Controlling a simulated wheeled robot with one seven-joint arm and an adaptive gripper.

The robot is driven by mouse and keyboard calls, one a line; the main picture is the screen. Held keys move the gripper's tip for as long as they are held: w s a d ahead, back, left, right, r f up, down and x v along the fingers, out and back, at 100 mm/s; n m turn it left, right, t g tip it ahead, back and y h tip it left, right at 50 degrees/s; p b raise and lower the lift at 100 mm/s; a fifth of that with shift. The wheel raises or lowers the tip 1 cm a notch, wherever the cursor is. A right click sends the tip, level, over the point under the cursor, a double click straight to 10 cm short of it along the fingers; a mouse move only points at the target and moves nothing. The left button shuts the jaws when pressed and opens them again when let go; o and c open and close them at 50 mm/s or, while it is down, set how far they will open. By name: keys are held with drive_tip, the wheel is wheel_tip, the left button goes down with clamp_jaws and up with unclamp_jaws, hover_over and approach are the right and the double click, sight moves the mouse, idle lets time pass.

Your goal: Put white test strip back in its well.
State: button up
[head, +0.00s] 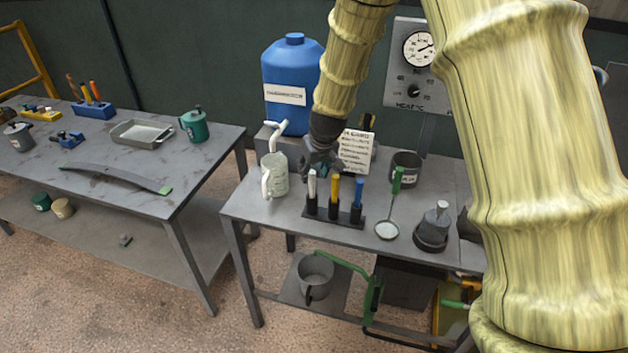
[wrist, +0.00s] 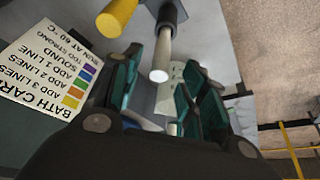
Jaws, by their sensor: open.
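The white test strip (head: 312,186) stands upright in the left well of a dark rack (head: 345,217) on the right-hand table. The yellow strip (head: 334,189) and blue strip (head: 357,193) stand in the other wells. My gripper (head: 318,168) is just behind and above the white strip. In the wrist view, my open gripper (wrist: 163,95) has teal fingers apart, with nothing held. The white strip (wrist: 163,52) shows its pale end ahead of the gap between them, its base in a dark well (wrist: 171,17). The yellow strip (wrist: 117,17) is to its left.
A pale jug (head: 275,176) stands left of the rack. A card (head: 355,152) stands behind it. A green-handled ladle (head: 388,228) and a grey pot (head: 432,232) are to the right. A blue canister (head: 291,75) is at the back.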

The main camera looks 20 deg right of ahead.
drive_tip(key=shift+r, duration=2.05)
